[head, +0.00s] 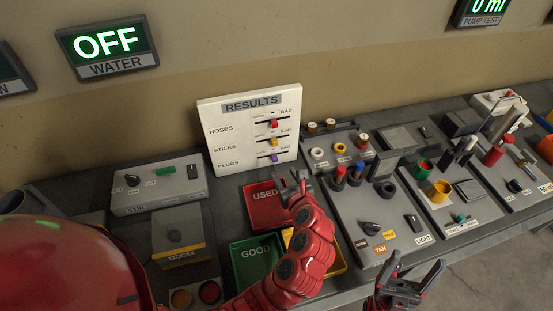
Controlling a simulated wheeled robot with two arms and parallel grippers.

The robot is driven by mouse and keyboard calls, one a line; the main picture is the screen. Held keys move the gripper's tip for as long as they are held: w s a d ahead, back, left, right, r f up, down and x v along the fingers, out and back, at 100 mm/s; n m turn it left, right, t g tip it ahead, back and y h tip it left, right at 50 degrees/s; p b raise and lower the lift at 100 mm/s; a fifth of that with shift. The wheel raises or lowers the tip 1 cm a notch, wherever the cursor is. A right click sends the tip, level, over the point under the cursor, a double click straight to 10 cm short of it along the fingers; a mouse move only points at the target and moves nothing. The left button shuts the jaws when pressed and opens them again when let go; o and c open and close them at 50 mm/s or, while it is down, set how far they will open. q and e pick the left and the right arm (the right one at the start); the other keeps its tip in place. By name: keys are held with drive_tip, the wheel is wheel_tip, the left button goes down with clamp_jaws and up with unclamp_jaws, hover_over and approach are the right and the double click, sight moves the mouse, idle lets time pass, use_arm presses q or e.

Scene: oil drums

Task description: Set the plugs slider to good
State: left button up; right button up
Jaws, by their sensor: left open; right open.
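The white RESULTS board (235,140) leans against the wall at the back of the bench. Its lowest row, labelled PLUGS, has a slider with a purple knob (275,157), which stands near the middle of its track. BAD is printed at the right end of the track; any label at the left end is too small to read. My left gripper (291,178) is open, just below and slightly right of the purple knob, and seems apart from it. My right gripper (410,276) is open and empty at the lower right, in front of the bench.
The red knob (274,123) of HOSES and orange knob (274,142) of STICKS sit above. A red USED tray (262,212), a green GOOD tray (256,256) and a yellow tray (335,262) lie below the board. Control panels (385,215) fill the bench's right side.

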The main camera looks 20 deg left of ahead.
sight(276, 159)
use_arm(q)
drive_tip(key=p+x, duration=0.1)
drive_tip(key=x, duration=0.8)
drive_tip(key=shift+w+a+f, duration=0.15)
drive_tip(key=shift+w+f, duration=0.05)
drive_tip(key=shift+w, duration=0.1)
clamp_jaws()
idle(0.9)
